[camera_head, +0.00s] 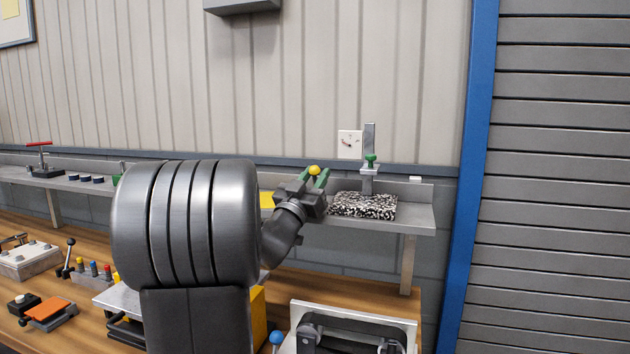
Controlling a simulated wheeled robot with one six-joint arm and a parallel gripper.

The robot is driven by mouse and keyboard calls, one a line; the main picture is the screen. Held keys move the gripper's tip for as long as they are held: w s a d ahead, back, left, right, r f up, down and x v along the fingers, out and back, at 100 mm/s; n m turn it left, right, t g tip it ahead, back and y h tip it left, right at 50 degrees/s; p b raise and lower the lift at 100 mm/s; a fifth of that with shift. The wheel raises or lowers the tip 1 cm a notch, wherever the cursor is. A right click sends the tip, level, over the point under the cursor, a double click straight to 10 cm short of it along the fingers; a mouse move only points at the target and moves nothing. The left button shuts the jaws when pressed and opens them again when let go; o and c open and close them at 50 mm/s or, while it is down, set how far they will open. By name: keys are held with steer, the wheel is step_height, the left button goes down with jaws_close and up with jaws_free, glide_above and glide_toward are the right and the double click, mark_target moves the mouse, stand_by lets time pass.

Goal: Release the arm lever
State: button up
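My gripper (313,177) is at the shelf in the middle of the view, with its green-tipped fingers pointing up and away. A yellow ball knob (314,170) shows at the fingertips, between or just behind them. It looks like the end of a lever, but its shaft and base are hidden behind my gripper. I cannot tell whether the fingers touch the knob or are closed on it. Which lever is the arm lever is not marked in view.
A speckled block (362,206) lies on the shelf (415,218) right of my gripper, under an upright clamp with a green knob (371,160). A blue ball knob (277,338) stands below. A black-knobbed lever (68,257) stands on the bench at left. My arm hides the middle.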

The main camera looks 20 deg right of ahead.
steer(key=shift+f, duration=0.2)
steer(key=shift+s+a+f, duration=0.2)
steer(key=shift+a+f, duration=0.1)
steer(key=shift+f, duration=0.05)
steer(key=b+v, duration=0.2)
steer(key=v, duration=1)
steer(key=shift+s+a, duration=0.25)
steer(key=shift+s, duration=0.1)
